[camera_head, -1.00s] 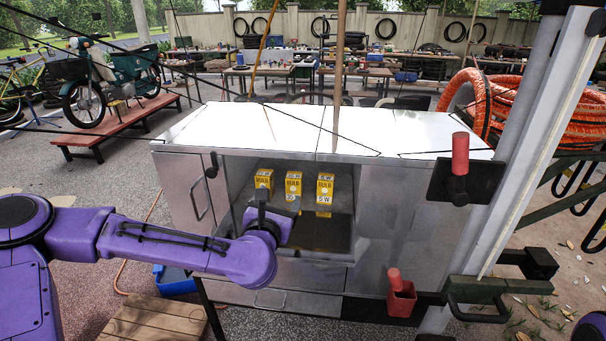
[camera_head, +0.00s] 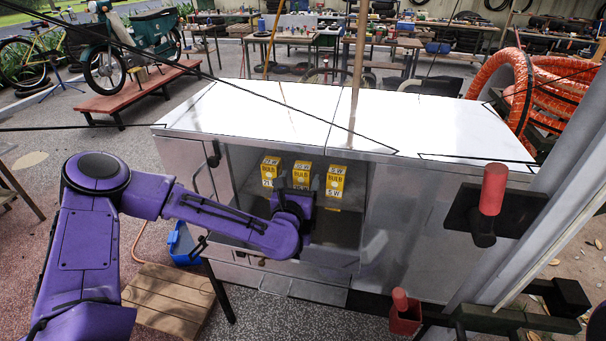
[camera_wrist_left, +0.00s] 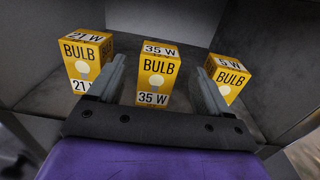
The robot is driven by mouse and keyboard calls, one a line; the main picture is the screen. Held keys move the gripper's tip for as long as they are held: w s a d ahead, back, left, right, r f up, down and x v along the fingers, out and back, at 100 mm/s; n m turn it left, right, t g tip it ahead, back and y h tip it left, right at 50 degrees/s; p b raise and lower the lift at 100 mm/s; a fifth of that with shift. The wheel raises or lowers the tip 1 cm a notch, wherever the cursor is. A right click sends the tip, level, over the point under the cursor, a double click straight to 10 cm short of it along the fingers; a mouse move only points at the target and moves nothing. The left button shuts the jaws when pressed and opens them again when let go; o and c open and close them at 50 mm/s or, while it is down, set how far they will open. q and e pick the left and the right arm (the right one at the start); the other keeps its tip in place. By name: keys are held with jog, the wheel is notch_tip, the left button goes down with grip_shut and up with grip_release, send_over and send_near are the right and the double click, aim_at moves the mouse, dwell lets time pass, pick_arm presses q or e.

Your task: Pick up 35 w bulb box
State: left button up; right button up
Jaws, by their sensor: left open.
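Three yellow bulb boxes stand in a row inside the open bay of the metal cart. The 35 W bulb box (camera_wrist_left: 157,72) is the middle one and shows between the fingers in the left wrist view; in the head view it (camera_head: 301,172) is partly hidden by my gripper. The 21 W box (camera_wrist_left: 86,56) is to its left and the 5 W box (camera_wrist_left: 227,78) to its right. My left gripper (camera_wrist_left: 159,84) is open, with its fingers pointing at the boxes, one on each side of the middle box in the picture. My right gripper is not in view.
The white cart top (camera_head: 290,115) lies above the bay, and the bay's side walls stand close to the outer boxes. A red-handled post (camera_head: 490,192) and a grey upright stand at the right. A wooden pallet (camera_head: 168,298) lies on the floor at front left.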

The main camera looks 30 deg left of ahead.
aim_at(301, 175)
pick_arm(q)
jog(key=p+x, duration=0.1)
jog(key=x, duration=0.3)
jog(key=shift+r, duration=0.2)
jog(key=shift+w+a+f, duration=0.1)
jog(key=shift+w+f, duration=0.05)
jog(key=shift+w, duration=0.1)
jog(key=c, duration=1)
jog(key=shift+c, duration=0.2)
